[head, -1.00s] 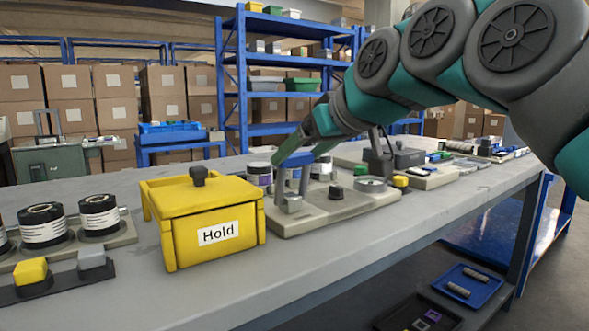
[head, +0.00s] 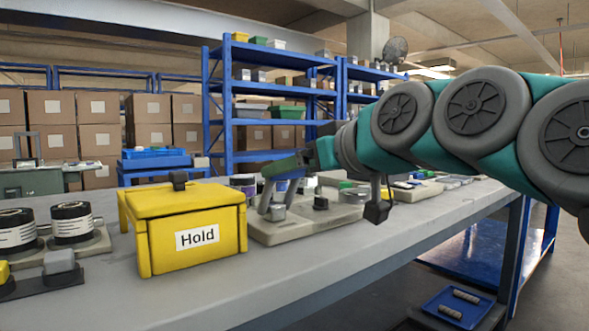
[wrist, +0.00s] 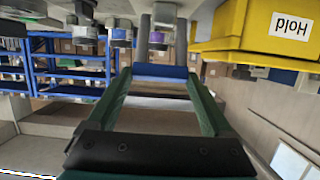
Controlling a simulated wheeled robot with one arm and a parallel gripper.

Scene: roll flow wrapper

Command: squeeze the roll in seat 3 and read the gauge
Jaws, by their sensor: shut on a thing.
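My gripper (head: 298,168) is shut on a blue bar (wrist: 160,72) carried by grey uprights of a fixture on the bench. In the wrist view, which looks upside down, the bar lies across between my green fingers. Rolls with purple labels stand behind the fixture: one roll (head: 243,184) shows in the head view, and rolls show beyond the bar in the wrist view (wrist: 157,42). I cannot read seat numbers, so I cannot tell which is seat 3.
A yellow box marked Hold (head: 190,235) stands just left of the fixture base (head: 285,230). Black-and-white rolls (head: 72,223) sit in a rack at the left. The bench's front strip is clear. A blue tray (head: 450,308) lies below.

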